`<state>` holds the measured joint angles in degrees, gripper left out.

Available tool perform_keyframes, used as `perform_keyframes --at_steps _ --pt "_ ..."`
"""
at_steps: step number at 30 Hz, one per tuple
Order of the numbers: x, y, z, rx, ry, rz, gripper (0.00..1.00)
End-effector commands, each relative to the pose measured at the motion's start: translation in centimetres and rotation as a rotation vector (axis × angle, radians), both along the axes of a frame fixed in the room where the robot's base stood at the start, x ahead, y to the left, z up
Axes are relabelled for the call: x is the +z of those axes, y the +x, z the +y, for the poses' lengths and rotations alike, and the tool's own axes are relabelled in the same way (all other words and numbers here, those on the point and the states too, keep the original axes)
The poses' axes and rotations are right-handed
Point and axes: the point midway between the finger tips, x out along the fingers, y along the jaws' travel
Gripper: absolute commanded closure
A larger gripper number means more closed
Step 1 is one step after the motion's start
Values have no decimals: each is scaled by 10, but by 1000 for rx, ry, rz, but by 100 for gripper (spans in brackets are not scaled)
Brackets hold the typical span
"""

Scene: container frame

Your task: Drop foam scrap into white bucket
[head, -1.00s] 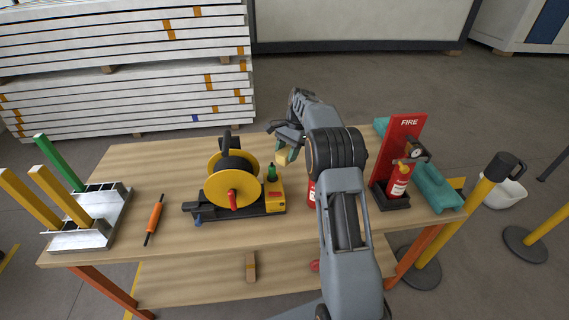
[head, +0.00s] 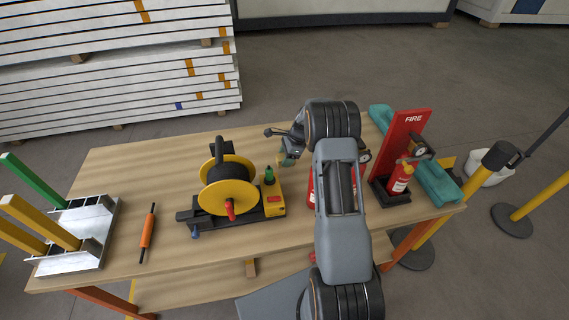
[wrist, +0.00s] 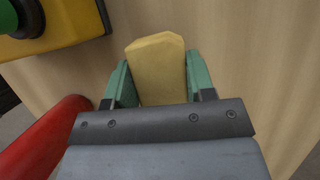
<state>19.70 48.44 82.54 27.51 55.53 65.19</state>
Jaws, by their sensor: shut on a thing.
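My gripper (wrist: 158,80) is shut on a pale yellow block of foam scrap (wrist: 158,66), held between its two green fingers in the wrist view. In the head view my gripper (head: 285,158) is over the table, just behind and right of the yellow cable reel; the arm and wrist hide most of it and the foam. The white bucket (head: 484,173) stands on the floor beyond the table's right end, partly hidden behind a yellow post. What is inside it cannot be seen.
On the wooden table (head: 140,165) are the yellow reel (head: 217,188), an orange-handled tool (head: 147,231), a metal rack with posts (head: 85,240) and a red fire stand (head: 407,140) with an extinguisher. Teal padding (head: 440,180) and yellow posts (head: 468,205) are at the right.

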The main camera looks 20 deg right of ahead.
Motion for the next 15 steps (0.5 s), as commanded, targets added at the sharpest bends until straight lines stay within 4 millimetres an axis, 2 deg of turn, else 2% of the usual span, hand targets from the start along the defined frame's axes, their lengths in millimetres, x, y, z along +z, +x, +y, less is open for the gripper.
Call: perform_keyframes --at_steps 5,12,15 --pt "-9 0 1 3 1 2 75" --pt "-37 0 3 7 0 0 75" --pt "-39 1 4 8 0 -1 75"
